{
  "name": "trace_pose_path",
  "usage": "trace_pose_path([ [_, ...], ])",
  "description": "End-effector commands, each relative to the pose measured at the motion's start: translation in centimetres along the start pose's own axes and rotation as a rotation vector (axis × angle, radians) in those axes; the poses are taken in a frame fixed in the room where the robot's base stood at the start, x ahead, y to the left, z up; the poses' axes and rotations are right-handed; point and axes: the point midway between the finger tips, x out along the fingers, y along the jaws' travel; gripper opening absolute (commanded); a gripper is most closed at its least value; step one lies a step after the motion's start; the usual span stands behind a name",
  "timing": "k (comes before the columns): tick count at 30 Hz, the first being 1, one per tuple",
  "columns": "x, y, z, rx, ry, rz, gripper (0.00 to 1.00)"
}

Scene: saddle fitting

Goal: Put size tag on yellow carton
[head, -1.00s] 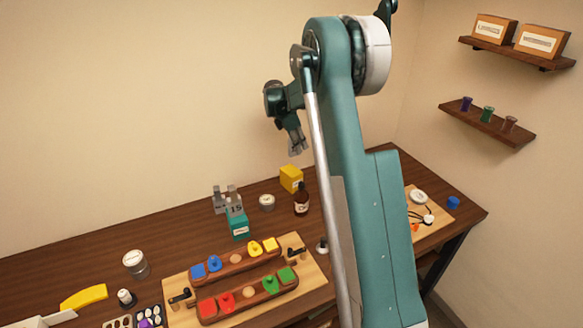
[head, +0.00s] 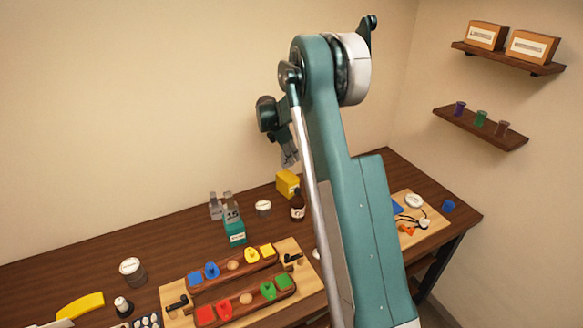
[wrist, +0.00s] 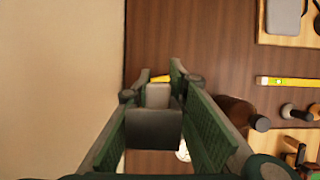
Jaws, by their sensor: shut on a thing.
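The yellow carton (head: 287,184) stands near the back edge of the table, next to a brown bottle. Only a yellow sliver of it (wrist: 160,78) shows in the wrist view, beyond my fingertips. My gripper (head: 289,155) is just above the carton in the head view, pointing down. It is shut on a grey size tag (wrist: 157,97), which sits between the fingers in the wrist view. The tag's face cannot be read. Whether the tag touches the carton cannot be told.
The brown bottle (head: 297,206) stands close in front of the carton. A white-lidded jar (head: 263,207), a teal carton (head: 235,233) with a grey tag marked 15 on top, and another grey piece (head: 216,206) stand to the left. A board with coloured blocks (head: 310,285) lies in front.

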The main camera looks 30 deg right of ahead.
Motion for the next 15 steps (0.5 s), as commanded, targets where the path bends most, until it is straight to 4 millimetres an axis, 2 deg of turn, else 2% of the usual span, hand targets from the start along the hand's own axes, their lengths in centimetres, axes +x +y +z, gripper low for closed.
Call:
trace_pose_path([
  [5, 1.33, -0.03, -0.55, 0.000, 0.000, 0.000, 0.03],
  [15, 1.51, -0.05, -0.63, 0.000, 0.000, 0.000, 0.03],
])
